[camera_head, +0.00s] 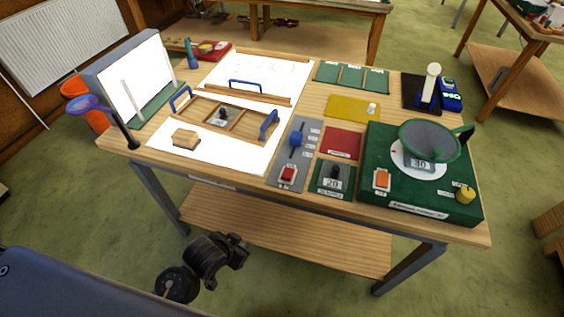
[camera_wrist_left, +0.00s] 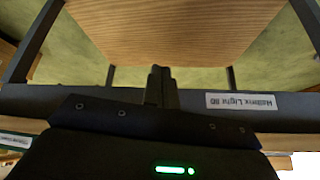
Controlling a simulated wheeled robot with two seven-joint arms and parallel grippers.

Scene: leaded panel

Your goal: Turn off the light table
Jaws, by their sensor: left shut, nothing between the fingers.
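The light table's white surface (camera_head: 165,146) is bright and lies on the wooden workbench, under a wooden frame with blue handles (camera_head: 215,112). Right of it is a grey control strip (camera_head: 310,135) with a blue slider knob (camera_head: 296,139) and a red switch (camera_head: 288,173) near the bench's front edge. My left gripper (camera_head: 230,250) is low in front of the bench, below and left of the red switch and well apart from it. In the left wrist view its fingers (camera_wrist_left: 160,86) are shut and empty, near the dark frame rail (camera_wrist_left: 60,98). My right gripper is out of view.
Right of the strip are a small green dial box (camera_head: 333,178), a red pad (camera_head: 341,143) and a green base (camera_head: 430,195) with an orange switch (camera_head: 382,179) and a funnel. Floor before the bench is open.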

